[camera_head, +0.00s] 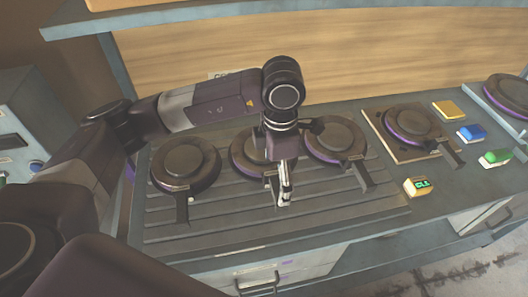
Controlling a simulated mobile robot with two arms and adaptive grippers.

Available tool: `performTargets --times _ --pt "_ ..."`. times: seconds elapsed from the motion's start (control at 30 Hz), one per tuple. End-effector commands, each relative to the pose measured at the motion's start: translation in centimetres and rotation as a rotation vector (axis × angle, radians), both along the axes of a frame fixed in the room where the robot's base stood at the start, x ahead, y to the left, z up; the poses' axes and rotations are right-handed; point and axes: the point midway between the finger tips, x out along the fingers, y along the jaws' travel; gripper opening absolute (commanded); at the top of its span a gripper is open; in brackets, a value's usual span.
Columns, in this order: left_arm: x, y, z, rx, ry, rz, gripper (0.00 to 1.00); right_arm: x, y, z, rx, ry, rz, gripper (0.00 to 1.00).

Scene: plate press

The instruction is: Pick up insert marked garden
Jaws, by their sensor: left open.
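Three round dark inserts with short handles stand on the ribbed grey rack (225,224): a left insert (184,162), a middle insert (245,150) and a right insert (336,138). No garden marking is legible on any of them. My left gripper (284,202) points down in front of the middle insert, close to its front handle area. It is open, and its wrist and fingers hide part of that insert and most of its handle. I cannot tell whether the fingers touch the handle. My right gripper is not in view.
A similar round piece (410,124) sits on a wooden board (380,127) to the right. A wooden back panel (400,50) rises behind. The rack's front is clear.

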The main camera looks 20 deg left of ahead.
Motion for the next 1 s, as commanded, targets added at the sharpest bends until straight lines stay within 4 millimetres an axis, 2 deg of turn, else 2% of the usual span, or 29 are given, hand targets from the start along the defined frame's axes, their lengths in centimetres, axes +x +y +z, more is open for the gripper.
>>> performTargets --times 0.03,0.13,0.3,0.57,1.0 --pt "-0.2 0.0 -0.4 0.001 0.004 0.001 0.91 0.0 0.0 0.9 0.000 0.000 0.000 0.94" --pt "-0.4 -0.2 -1.9 0.001 0.006 0.001 0.91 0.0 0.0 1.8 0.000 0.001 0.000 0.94" --pt "-0.2 -0.2 -3.9 0.001 0.002 0.000 0.91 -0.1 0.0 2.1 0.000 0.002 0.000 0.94" --pt "-0.1 -0.2 -4.2 -0.001 -0.001 0.000 0.90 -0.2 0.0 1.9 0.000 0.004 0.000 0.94" --pt "-0.1 -0.1 -4.2 0.001 -0.002 0.001 0.42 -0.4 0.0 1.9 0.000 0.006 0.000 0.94"
